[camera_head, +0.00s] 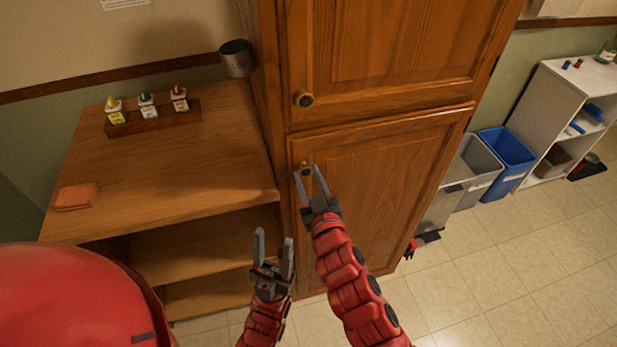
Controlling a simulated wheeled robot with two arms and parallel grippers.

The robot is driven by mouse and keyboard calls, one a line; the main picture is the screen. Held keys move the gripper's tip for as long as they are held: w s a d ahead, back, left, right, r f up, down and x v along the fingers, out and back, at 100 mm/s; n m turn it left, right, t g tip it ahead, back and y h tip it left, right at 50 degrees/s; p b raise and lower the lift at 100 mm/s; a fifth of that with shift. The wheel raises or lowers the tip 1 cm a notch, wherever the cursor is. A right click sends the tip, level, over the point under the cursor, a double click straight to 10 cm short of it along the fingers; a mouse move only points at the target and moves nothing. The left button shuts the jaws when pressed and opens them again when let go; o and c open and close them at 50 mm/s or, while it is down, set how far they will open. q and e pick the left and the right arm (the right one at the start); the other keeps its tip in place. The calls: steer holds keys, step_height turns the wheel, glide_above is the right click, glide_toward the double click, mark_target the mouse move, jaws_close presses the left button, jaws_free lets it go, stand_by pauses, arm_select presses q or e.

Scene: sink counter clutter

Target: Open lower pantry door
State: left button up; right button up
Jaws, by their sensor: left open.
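The lower pantry door (390,185) is a wooden panel door, closed flush in the tall cabinet. Its small round knob (306,166) sits near its upper left corner. My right gripper (309,169) is at this knob, fingers apart and pointing up toward it. The knob shows between the fingertips and is partly hidden; I cannot tell whether they touch it. My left gripper (273,236) is open and empty, lower and to the left, in front of the wooden shelf unit.
The upper pantry door (390,45) is closed, with its own knob (304,99). A wooden shelf unit (190,170) stands left, holding a bottle rack (153,119) and an orange cloth (76,197). Grey and blue bins (507,160) stand right. Tiled floor (500,275) is clear in front.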

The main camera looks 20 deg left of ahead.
jaws_close()
stand_by(0.9)
